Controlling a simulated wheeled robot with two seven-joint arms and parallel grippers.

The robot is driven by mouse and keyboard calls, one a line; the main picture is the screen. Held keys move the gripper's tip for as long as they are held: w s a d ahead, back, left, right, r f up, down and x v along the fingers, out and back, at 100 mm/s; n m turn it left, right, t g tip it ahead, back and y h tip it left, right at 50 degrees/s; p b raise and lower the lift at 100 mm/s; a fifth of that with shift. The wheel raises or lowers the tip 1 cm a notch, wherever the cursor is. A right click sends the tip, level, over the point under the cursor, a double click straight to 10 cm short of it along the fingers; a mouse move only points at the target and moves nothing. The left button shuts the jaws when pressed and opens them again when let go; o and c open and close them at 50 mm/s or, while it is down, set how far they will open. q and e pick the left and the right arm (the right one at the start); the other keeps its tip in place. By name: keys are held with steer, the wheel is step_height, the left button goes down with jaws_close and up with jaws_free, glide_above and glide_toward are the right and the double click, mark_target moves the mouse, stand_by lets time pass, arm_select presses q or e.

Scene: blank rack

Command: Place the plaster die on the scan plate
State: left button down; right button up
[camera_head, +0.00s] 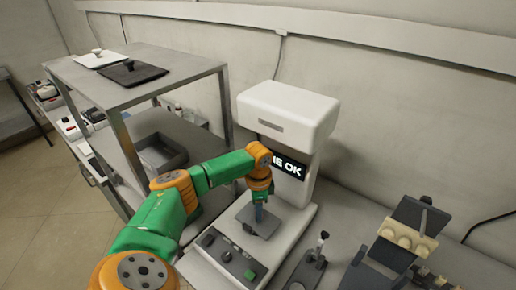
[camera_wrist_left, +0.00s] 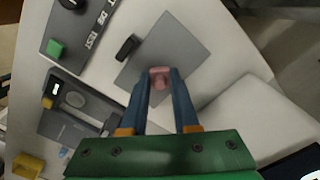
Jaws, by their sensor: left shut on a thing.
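My left gripper (camera_head: 258,212) reaches down in front of the white scanner (camera_head: 288,108), over the grey scan plate (camera_head: 265,224). In the left wrist view, its two blue fingers (camera_wrist_left: 160,76) are shut on a small pinkish die (camera_wrist_left: 160,82). The die is over the near part of the square grey plate (camera_wrist_left: 190,55); I cannot tell whether it touches the plate. In the head view the die is hidden or too small to make out. My right gripper is not in view.
A small black block (camera_wrist_left: 127,47) is at the plate's edge. The scanner base has a green button (camera_head: 249,275). A metal shelf (camera_head: 150,90) stands to the left. A dark fixture with tan pieces (camera_head: 405,238) and a small stand (camera_head: 312,265) are on the right.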

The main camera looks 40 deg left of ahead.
arm_select(q)
steer(key=shift+f, duration=0.45)
steer(key=c, duration=0.7)
jaws_free()
steer(key=shift+f, duration=0.1)
step_height(320, 180, up, 8)
steer(key=shift+f+b, duration=0.1)
steer(key=shift+b, duration=0.4)
